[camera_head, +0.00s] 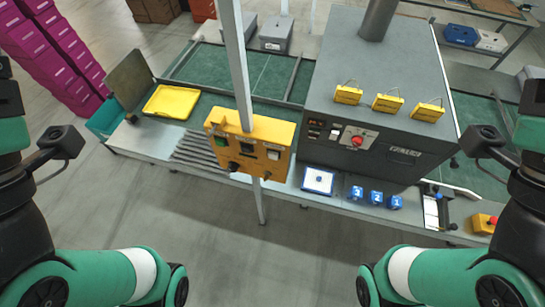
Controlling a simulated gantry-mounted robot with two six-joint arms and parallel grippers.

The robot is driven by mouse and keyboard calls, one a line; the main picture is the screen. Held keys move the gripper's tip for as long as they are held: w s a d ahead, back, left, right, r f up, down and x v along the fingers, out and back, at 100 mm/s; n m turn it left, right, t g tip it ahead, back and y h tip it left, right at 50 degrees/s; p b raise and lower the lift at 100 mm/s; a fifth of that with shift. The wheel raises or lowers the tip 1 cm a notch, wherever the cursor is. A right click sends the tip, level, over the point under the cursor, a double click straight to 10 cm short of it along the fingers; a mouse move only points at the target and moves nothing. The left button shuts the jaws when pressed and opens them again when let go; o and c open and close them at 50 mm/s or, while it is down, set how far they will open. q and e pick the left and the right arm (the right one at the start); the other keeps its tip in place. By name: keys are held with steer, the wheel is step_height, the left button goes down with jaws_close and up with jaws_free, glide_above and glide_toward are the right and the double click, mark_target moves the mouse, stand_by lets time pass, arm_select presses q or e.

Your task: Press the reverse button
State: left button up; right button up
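A yellow control box (250,140) is fixed to a grey upright post (238,60) left of centre. Its face carries a green button (221,141), a black part (247,146) and a white button (273,154), with dark knobs along its lower edge. The labels are too small to read, so I cannot tell which one is the reverse button. My two arms stand at the left and right picture edges, well apart from the box. Neither gripper's fingers show in the picture.
Behind the box runs a green conveyor (235,70) with a yellow tray (171,101). Right of it stands a large grey machine (385,60) with a red button (357,141) and yellow tags. Several blue blocks (376,198) and a red stop button (492,220) line the front ledge.

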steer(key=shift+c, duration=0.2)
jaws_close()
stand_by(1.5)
